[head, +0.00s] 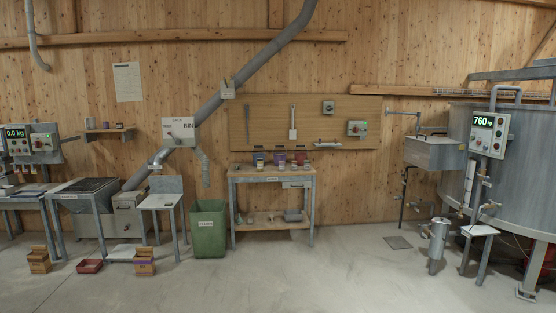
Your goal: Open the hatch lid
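A grey metal box (433,156) with a flat, light top stands at the right, beside the large round metal tank (505,160). Its top looks closed, and it may be the hatch lid, but I cannot tell for sure at this distance. A thin metal arm reaches over the box from the wall. No other clear hatch lid shows. My gripper is not in view.
A control post (488,135) reading 760 kg and a metal cylinder (438,245) stand before the tank. A workbench (272,178) and green bin (208,230) line the back wall. Small boxes (144,262) lie at left. The middle floor is clear.

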